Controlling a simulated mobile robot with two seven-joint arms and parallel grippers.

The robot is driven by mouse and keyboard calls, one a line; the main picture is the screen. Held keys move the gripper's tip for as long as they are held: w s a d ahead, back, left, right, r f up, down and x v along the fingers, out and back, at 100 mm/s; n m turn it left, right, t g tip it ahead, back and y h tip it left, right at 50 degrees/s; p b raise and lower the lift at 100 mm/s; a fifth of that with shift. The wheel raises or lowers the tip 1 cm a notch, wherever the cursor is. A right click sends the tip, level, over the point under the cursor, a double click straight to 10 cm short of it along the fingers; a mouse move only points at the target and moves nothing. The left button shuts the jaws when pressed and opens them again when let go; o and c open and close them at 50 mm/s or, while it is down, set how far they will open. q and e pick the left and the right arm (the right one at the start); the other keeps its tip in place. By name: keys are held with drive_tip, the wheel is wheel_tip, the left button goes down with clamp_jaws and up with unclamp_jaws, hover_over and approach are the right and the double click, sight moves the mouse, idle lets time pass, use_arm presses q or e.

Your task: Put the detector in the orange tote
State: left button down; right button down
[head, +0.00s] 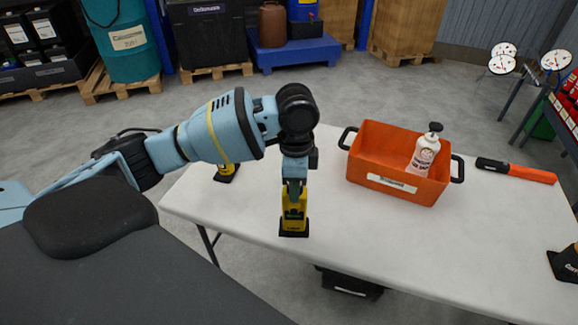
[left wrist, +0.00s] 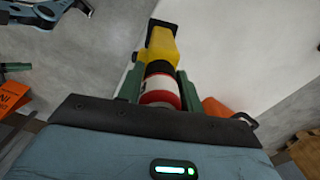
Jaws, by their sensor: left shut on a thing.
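My left gripper (head: 293,190) points down over the near part of the white table and is shut on the detector (head: 294,214), a yellow device with a black lower end. In the left wrist view the yellow part (left wrist: 160,45) shows beyond the green fingers, with a black band and a red-and-white round part between them. I cannot tell whether the detector touches the table. The orange tote (head: 372,184) stands to its right, with black handles and a white label. A white bottle (head: 423,156) with a black top stands in it. My right gripper is not in view.
Another yellow-and-black item (head: 227,172) stands at the table's left, partly behind my arm. An orange-and-black torch-like item (head: 516,171) lies right of the tote. A black-and-orange item (head: 565,263) is at the right edge. The table (head: 400,240) is clear before the tote.

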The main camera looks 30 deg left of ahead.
sight(297, 207)
use_arm(q)
drive_tip(key=shift+s+d+r, duration=0.2)
drive_tip(key=shift+s+d, duration=0.8)
drive_tip(key=shift+s, duration=0.15)
